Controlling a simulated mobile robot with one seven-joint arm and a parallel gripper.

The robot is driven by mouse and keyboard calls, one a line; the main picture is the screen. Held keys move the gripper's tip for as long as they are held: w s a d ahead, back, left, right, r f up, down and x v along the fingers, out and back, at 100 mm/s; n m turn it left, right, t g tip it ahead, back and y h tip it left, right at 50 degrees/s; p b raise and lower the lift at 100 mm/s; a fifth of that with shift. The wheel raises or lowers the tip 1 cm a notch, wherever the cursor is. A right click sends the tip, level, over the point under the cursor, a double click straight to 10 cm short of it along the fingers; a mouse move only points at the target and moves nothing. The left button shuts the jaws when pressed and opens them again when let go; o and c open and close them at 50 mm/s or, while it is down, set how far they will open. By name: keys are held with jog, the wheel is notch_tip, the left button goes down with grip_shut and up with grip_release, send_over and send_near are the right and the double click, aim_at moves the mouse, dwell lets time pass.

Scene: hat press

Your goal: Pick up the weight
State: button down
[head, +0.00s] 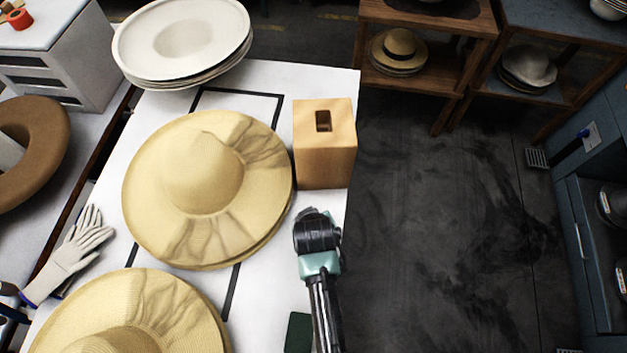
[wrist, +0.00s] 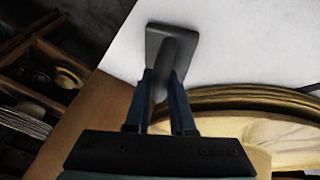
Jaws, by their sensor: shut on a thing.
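The weight (wrist: 157,47) is a dark grey piece with a flat, roughly square base and a thick handle. It shows in the wrist view. My gripper (wrist: 161,78) has its two blue fingers on either side of the handle and is shut on it. In the head view my gripper (head: 317,222) is over the right edge of the white table, just in front of the wooden block. The weight cannot be made out there under the dark gripper. I cannot tell whether its base touches the table.
A wooden block (head: 325,155) with a slot stands close beyond my gripper. A wide straw hat stack (head: 205,180) lies just left, another (head: 125,320) nearer. A glove (head: 72,255) lies at the left. The dark floor (head: 440,230) right of the table is clear.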

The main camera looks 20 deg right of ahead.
jog(key=shift+w+r, duration=0.1)
jog(key=shift+r, duration=0.6)
notch_tip(320, 180, up, 9)
jog(key=shift+f+b, duration=0.1)
jog(key=shift+b, duration=0.3)
jog(key=c, duration=1.3)
grip_release()
grip_shut()
